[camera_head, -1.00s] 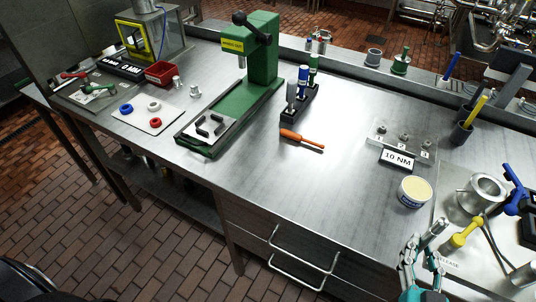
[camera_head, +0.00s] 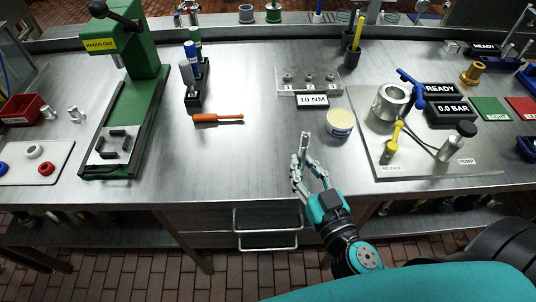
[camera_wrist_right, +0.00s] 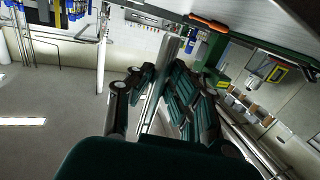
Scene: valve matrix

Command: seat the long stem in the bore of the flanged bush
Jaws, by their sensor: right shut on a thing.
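My right gripper (camera_head: 307,176) is shut on a grey metal stem (camera_head: 304,143), above the front edge of the bench. The stem points up and away from the fingers. In the right wrist view the stem (camera_wrist_right: 167,62) stands up between the dark fingers (camera_wrist_right: 152,92), and its lower part is hidden by them. A brass-coloured flanged part (camera_head: 473,73), which looks like the flanged bush, stands at the right back of the bench, well away from the stem. I cannot make out its bore. My left gripper is not in view.
A steel ring-shaped cylinder (camera_head: 391,101) with a blue handle stands on a grey plate (camera_head: 400,172) with a yellow lever (camera_head: 391,146) and a pump. A cream-topped tin (camera_head: 340,122) is near my right gripper. The bench is clear left of it, up to the orange screwdriver (camera_head: 219,118).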

